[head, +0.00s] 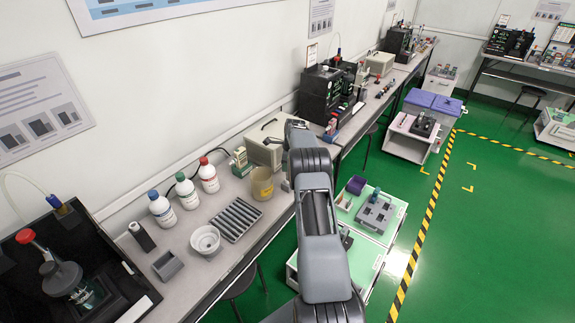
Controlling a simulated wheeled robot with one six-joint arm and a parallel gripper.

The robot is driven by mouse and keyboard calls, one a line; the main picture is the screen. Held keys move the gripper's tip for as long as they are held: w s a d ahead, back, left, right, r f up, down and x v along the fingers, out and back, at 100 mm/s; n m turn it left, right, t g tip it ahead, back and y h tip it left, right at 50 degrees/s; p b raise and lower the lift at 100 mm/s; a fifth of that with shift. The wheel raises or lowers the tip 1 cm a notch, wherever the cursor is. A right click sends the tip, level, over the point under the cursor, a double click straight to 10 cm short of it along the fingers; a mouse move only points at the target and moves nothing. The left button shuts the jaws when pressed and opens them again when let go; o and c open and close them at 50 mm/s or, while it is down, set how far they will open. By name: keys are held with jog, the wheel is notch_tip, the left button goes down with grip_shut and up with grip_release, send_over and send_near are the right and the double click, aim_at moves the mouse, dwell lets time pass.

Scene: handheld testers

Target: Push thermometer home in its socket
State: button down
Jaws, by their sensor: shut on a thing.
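My grey arm rises through the middle of the head view and hides its own far end. I cannot make out my gripper or what is in it. I cannot pick out the thermometer for certain. A small black upright device (142,236) stands on the left bench beside an open grey block (167,264). A grey holder with recesses (375,214) sits on the pale green-topped cart (396,212) right of my arm. A dark thing (346,238) shows on the cart close beside my arm, partly covered by it.
On the bench stand capped bottles (187,190), a white bowl (205,240), a ribbed grey tray (236,219), a beige cup (262,184) and a cream box (265,146). A purple bin (356,185) is on the cart. Green floor (480,240) is open at right.

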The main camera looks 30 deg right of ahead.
jog(key=shift+f+b, duration=0.75)
jog(key=shift+f, duration=0.45)
jog(key=c, duration=0.9)
grip_release()
jog(key=shift+r, duration=0.1)
notch_tip(320, 180, up, 14)
jog(key=s+d+b, duration=0.1)
jog(key=shift+s+d+f, duration=0.2)
jog(key=shift+d+f, duration=0.05)
jog(key=shift+d, duration=0.05)
